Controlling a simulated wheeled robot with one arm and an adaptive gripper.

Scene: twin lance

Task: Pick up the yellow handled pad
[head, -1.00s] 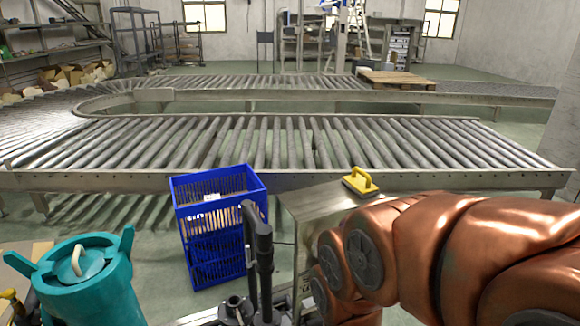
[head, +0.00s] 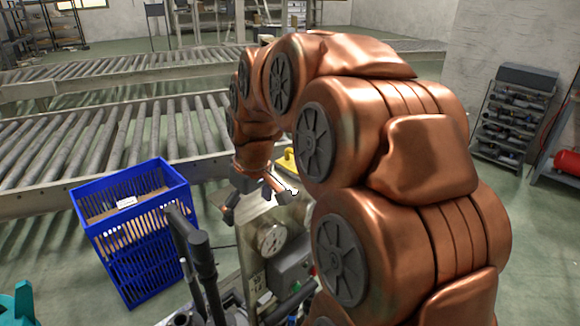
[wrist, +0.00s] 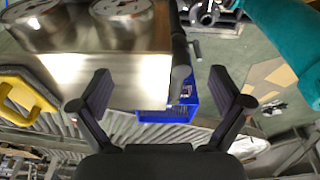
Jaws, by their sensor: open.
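The yellow handled pad (head: 286,160) sits on the steel box top behind my arm in the head view, which hides most of it. In the wrist view the yellow pad (wrist: 24,92) lies at the left edge, its raised handle showing and part cut off. My gripper (head: 260,203) is open and empty, pointing down above the steel box (head: 252,222). In the wrist view my gripper (wrist: 161,85) has its fingers wide apart, with the pad off to the left, outside them and apart from them.
A blue crate (head: 135,245) stands on the floor left of the steel box. A roller conveyor (head: 85,145) runs behind. A gauge (head: 270,238) is on the box's near side. A teal container (wrist: 290,35) shows in the wrist view. A tool rack (head: 510,115) is far right.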

